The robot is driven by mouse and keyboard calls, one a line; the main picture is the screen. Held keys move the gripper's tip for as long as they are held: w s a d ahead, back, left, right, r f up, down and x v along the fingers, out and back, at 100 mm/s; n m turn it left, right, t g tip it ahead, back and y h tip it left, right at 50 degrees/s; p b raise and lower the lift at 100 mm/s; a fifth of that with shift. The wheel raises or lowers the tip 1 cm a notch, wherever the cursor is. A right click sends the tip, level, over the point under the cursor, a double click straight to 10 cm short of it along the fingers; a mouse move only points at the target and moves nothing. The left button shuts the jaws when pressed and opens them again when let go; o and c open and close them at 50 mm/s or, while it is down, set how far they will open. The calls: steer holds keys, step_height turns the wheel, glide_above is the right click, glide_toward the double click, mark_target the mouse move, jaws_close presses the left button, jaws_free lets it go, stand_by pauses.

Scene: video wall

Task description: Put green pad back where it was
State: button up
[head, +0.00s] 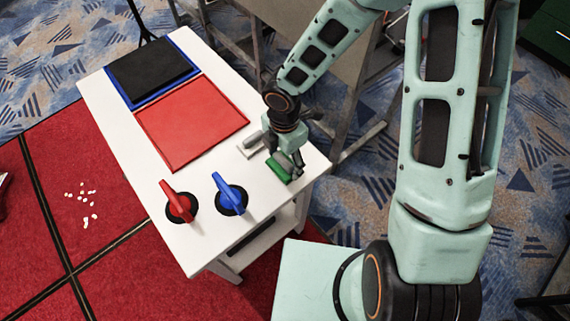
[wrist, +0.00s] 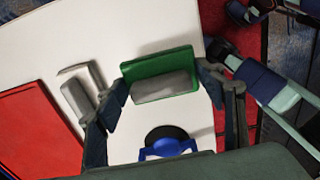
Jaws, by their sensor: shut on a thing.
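The green pad (head: 277,174) is at the right edge of the white table, under my gripper (head: 284,160). In the wrist view the green pad (wrist: 160,61) has a grey block-like part (wrist: 163,87) on its face. My gripper's two fingers (wrist: 165,84) stand at its left and right sides and are shut on it. I cannot tell whether the pad touches the tabletop or is slightly raised. In the head view my gripper hides part of the pad.
A grey piece (wrist: 78,98) lies left of my gripper.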

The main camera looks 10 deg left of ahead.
mark_target(285, 165)
step_height(285, 165, down, 3)
steer(key=shift+f+b, duration=0.2)
steer(key=shift+b, duration=0.2)
steer(key=shift+c, duration=0.4)
steer(key=o, duration=1.1)
steer(key=shift+d, duration=0.1)
steer(key=shift+r, duration=0.1)
step_height(285, 165, up, 12)
steer(key=p, duration=0.3)
